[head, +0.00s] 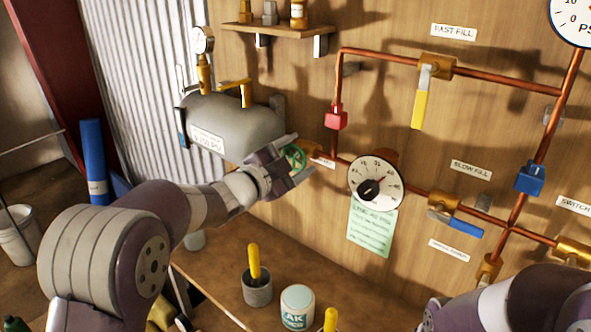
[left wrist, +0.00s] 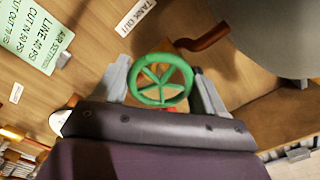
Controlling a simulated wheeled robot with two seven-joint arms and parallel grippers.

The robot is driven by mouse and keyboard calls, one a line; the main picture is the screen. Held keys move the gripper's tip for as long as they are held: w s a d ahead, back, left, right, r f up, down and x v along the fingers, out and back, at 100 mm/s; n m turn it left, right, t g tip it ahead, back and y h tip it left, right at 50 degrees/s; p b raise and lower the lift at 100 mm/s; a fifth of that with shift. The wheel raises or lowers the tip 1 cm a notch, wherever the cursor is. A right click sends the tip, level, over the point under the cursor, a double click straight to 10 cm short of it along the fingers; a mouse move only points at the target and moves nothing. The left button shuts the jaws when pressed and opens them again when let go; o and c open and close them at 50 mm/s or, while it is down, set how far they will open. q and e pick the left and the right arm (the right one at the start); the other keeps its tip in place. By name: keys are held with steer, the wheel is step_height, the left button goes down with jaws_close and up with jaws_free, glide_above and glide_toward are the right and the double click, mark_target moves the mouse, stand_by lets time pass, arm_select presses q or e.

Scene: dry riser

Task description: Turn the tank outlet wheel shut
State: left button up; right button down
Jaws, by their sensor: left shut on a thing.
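The tank outlet wheel is a small green handwheel with spokes (head: 296,155), on the pipe at the right end of the grey tank (head: 232,122). My left gripper (head: 299,160) is at the wheel and partly hides it. In the left wrist view the wheel (left wrist: 159,81) sits between the two grey fingers, with one finger on each side of its rim. The left gripper is shut on it. A "TANK OUT" label (left wrist: 136,17) is on the board beside it. Part of my right arm shows at the lower right of the head view; its gripper is not seen.
A white dial (head: 375,186) and a green note (head: 371,228) are right of the wheel. Copper pipes with a yellow lever (head: 419,97) and a blue lever (head: 463,228) run across the board. A grey cup (head: 257,291) and a tin (head: 297,306) stand on the bench below.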

arm_select(q)
steer(key=shift+f+m+b, duration=0.2)
steer(key=shift+m+b, duration=1.5)
arm_select(e)
steer(key=shift+f, duration=2.1)
arm_select(q)
steer(key=o, duration=1)
steer(key=shift+c, duration=0.2)
steer(key=shift+s+r, duration=0.1)
steer(key=shift+r, duration=0.05)
arm_select(e)
steer(key=shift+s, duration=0.1)
